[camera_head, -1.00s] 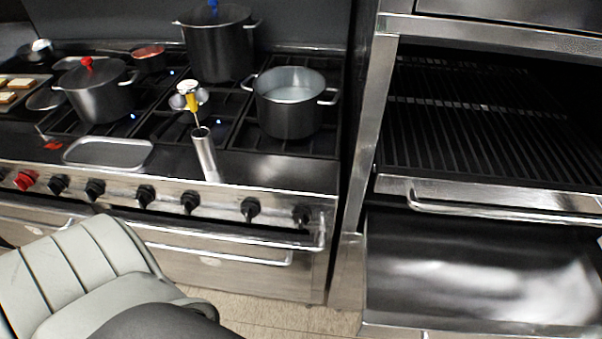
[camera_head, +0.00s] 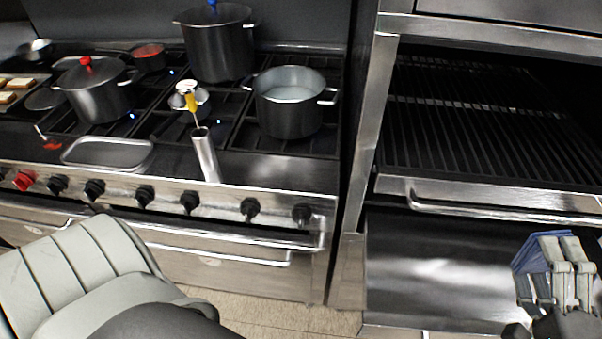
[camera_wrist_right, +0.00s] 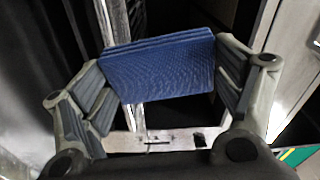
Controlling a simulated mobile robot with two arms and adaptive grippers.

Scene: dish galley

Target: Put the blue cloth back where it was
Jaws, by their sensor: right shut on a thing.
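The blue cloth (camera_wrist_right: 158,68) is folded into a flat, layered pad. In the right wrist view it sits between the two fingers of my right gripper (camera_wrist_right: 165,90), which is shut on it. In the head view my right gripper (camera_head: 558,270) is at the lower right, in front of the dark panel under the oven opening. A sliver of the blue cloth (camera_head: 522,254) shows behind its fingers; the rest is hidden there. My left gripper is not in the head view.
The stove (camera_head: 190,165) carries a pot with a red-knobbed lid (camera_head: 97,92), a tall pot (camera_head: 215,48), an open pot (camera_head: 290,108) and a metal tray (camera_head: 107,152). A steel cylinder (camera_head: 205,155) stands near its front edge. The oven handle (camera_head: 500,210) sticks out above my right gripper.

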